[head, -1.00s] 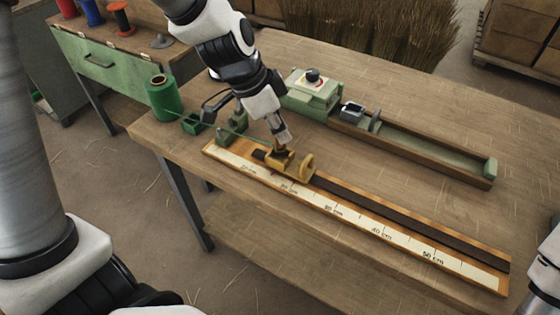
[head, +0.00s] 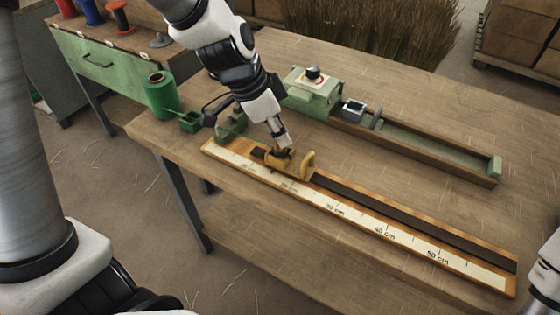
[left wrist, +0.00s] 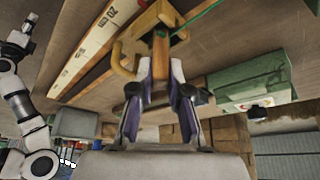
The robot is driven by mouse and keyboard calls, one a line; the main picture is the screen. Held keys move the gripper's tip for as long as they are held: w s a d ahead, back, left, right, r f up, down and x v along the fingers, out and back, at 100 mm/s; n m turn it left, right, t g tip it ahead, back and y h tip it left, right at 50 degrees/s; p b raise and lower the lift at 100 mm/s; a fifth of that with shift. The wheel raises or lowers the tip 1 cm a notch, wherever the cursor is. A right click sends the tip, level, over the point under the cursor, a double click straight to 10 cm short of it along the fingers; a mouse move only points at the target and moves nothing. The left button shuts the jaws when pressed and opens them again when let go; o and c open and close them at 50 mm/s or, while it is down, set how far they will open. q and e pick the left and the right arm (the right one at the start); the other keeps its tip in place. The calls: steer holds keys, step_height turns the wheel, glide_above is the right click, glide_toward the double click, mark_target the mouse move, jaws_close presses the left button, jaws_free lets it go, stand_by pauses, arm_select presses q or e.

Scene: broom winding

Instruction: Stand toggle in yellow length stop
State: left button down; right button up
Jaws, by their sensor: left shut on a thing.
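The yellow length stop (head: 306,164) sits on the measuring board near its left part. My left gripper (head: 283,147) points down into the stop. In the left wrist view, its two fingers (left wrist: 161,82) are shut on the brown wooden toggle (left wrist: 160,52). The toggle's far end reaches the yellow stop (left wrist: 150,22); whether it is seated there cannot be told. A green cord (left wrist: 197,20) runs from beside the toggle. My right arm shows in part at the right edge of the head view and in the left wrist view; its jaws cannot be made out.
The measuring board (head: 362,222) lies along the table's front edge. A green spool (head: 161,95) stands at the table's left corner. Behind the board are a green box with a knob (head: 312,86) and a long wooden trough (head: 430,147). The table's right side is clear.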

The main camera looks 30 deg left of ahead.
arm_select(q)
steer(key=shift+f+b, duration=0.6)
steer(key=shift+f, duration=0.1)
steer(key=c, duration=1.1)
jaws_free()
steer(key=shift+o, duration=0.2)
